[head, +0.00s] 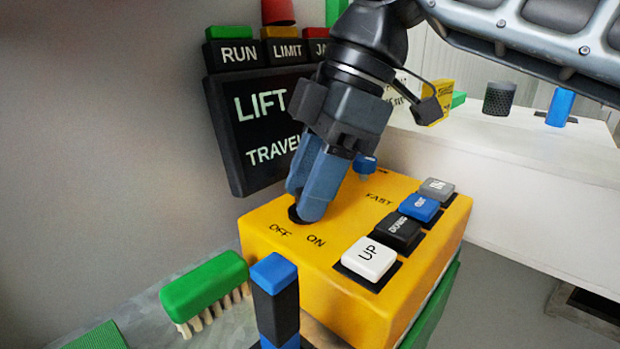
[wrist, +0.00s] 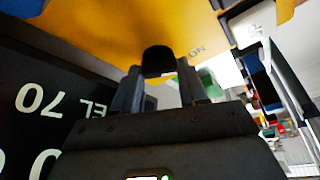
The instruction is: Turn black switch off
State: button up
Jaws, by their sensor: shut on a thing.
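The yellow control box (head: 285,245) has a black switch (head: 293,214) near its OFF and ON labels. My gripper (head: 309,203) reaches down onto the switch from above and is shut on it, with its blue-grey fingers hiding most of it in the head view. In the wrist view the rounded black end of the switch (wrist: 158,58) shows between the two fingertips (wrist: 158,70), against the yellow face (wrist: 110,35). The switch's exact angle between OFF and ON is hard to tell.
White UP (head: 368,258), black DOWN (head: 398,233), blue (head: 419,208) and grey (head: 437,188) buttons line the box's right side. A small blue knob (head: 365,163) is behind the gripper. A green brush (head: 204,286) and a blue-black block (head: 275,300) stand in front. A dark display (head: 245,150) is close behind.

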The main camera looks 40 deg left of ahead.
jog(key=shift+r+m+p, duration=0.15)
jog(key=shift+m+p, duration=0.15)
jog(key=shift+p, duration=0.2)
jog(key=m+p, duration=0.2)
jog(key=p, duration=0.1)
jog(key=shift+s+d+r+t+y, duration=0.1)
jog(key=shift+r+t+y, duration=0.05)
jog(key=shift+t+y, duration=0.2)
jog(key=m+t+y+p, duration=0.1)
jog(key=m+p, duration=0.2)
jog(key=p, duration=0.1)
jog(key=shift+m, duration=0.3)
jog(key=m+t+p, duration=0.1)
jog(key=m+p, duration=0.2)
jog(key=shift+s+p, duration=0.15)
jog(key=shift+p, duration=0.25)
jog(key=shift+f+m+t+p, duration=0.25)
jog(key=shift+m+t+p, duration=0.4)
jog(key=shift+m+p, duration=0.55)
jog(key=o, duration=0.8)
